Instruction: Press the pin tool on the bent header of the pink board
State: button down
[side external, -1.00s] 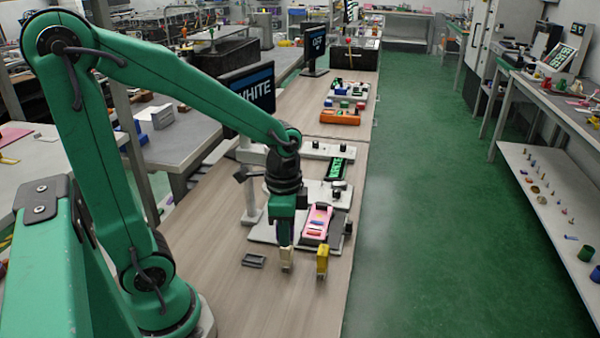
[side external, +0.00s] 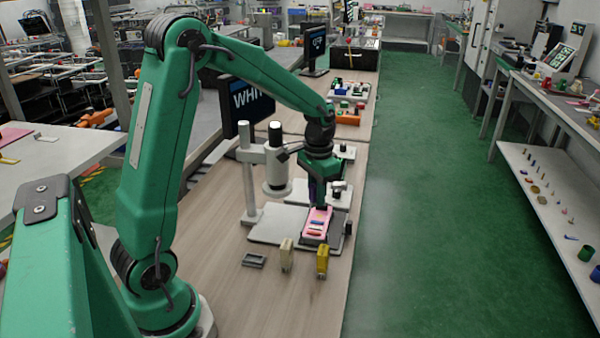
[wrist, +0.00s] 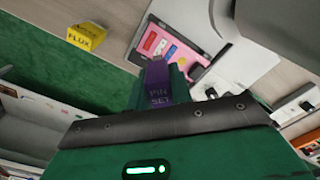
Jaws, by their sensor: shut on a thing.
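My gripper (side external: 318,200) is over the far end of the pink board (side external: 315,226) in the side view. It is shut on the purple pin tool (wrist: 158,82), which is lettered PIN SET and points at the board in the wrist view. The pink board (wrist: 178,48) carries red, white and blue strips and lies on a dark holder (side external: 335,232). I cannot tell which header is bent, nor whether the tool touches the board. The arm hides the board's far end in the side view.
A cream block (side external: 286,256), a yellow block (side external: 322,262) and a small grey tray (side external: 254,260) stand in front of the board. A white post fixture (side external: 277,165) rises left of my gripper.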

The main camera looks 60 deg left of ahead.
jog(key=shift+f, duration=0.25)
send_over(315, 226)
jog(key=shift+d+f, duration=0.1)
jog(key=shift+f, duration=2.7)
jog(key=shift+f, duration=0.65)
dwell(0.7)
jog(key=shift+r, duration=0.1)
jog(key=shift+r, duration=3.55)
